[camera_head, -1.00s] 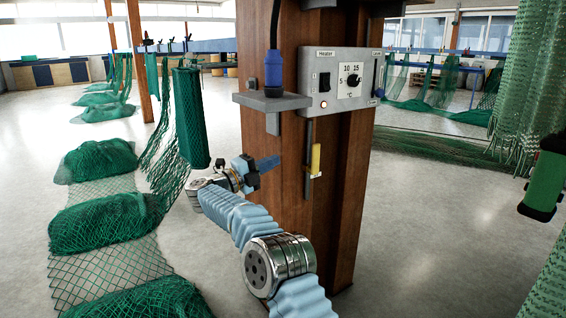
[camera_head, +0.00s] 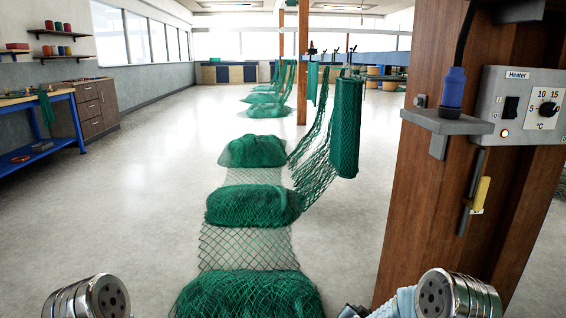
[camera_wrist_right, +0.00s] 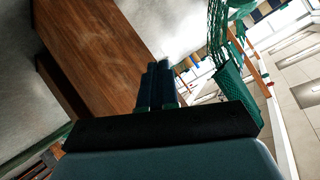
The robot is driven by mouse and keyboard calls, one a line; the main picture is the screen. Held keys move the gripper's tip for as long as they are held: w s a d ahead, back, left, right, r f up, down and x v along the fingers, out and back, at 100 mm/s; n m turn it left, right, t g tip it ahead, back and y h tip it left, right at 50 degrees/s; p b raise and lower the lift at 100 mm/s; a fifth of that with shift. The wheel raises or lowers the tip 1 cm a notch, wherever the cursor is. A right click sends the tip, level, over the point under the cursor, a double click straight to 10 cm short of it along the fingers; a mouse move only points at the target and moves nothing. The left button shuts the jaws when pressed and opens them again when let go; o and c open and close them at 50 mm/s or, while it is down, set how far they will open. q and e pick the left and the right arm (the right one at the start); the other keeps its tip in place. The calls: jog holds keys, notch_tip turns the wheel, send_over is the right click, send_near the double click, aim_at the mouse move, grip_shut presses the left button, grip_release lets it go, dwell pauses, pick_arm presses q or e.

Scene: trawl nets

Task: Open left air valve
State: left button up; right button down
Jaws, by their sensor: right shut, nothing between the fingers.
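No part that I can surely name as the left air valve shows. A brown wooden post (camera_head: 425,200) stands at the right in the head view, with a slim grey piece with a yellow part (camera_head: 480,195) on its side. I cannot tell whether that is a valve. My right gripper (camera_wrist_right: 158,85) shows in the right wrist view, its dark fingers together with nothing between them. The post (camera_wrist_right: 95,50) is behind and to the left of the fingers there. My left gripper is not in view; only arm joints show along the head view's bottom edge.
A heater control box (camera_head: 520,105) and a grey bracket with a blue plug (camera_head: 453,88) are on the post. Green net heaps (camera_head: 250,205) lie on the floor mid-view, and a rolled green net (camera_head: 346,128) hangs behind.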

jog(key=s+a+f+n+g+y, duration=0.25)
jog(key=s+a+f, duration=0.2)
jog(key=s, duration=0.55)
jog(key=s+a+f+n+g+y, duration=0.2)
jog(key=s+a+f+g, duration=0.15)
jog(key=s+f, duration=0.45)
jog(key=s+a+n+g+y, duration=0.2)
jog(key=s+g, duration=0.3)
jog(key=s, duration=1.3)
jog(key=shift+a+r, duration=0.35)
jog(key=shift+r, duration=0.05)
jog(key=shift+s+n+y, duration=0.1)
jog(key=shift+n+y, duration=0.15)
